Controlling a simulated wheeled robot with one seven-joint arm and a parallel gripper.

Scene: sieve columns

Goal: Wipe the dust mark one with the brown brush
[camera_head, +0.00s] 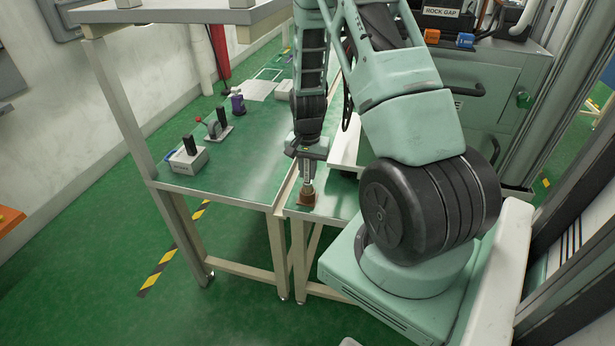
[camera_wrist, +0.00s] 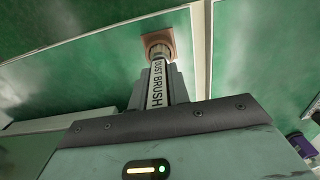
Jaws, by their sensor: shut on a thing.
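My gripper (camera_head: 308,168) is shut on the brush, which points head down over the green tabletop near its front edge. The brush's brown head (camera_head: 307,199) is just right of the seam between two tables. In the wrist view the handle (camera_wrist: 157,84) reads DUST BRUSH, and the brown head (camera_wrist: 178,40) lies beside the pale seam strip. I cannot tell whether the head touches the surface. No dust mark can be made out clearly; the tabletop shows only faint cloudy patches.
On the left table (camera_head: 238,165) stand a grey box with a black handle (camera_head: 187,158), a grey device with a red-knobbed lever (camera_head: 215,125) and a purple container (camera_head: 237,103). The left table's near part is clear. An upright post (camera_head: 118,90) and overhead shelf (camera_head: 180,15) rise at left.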

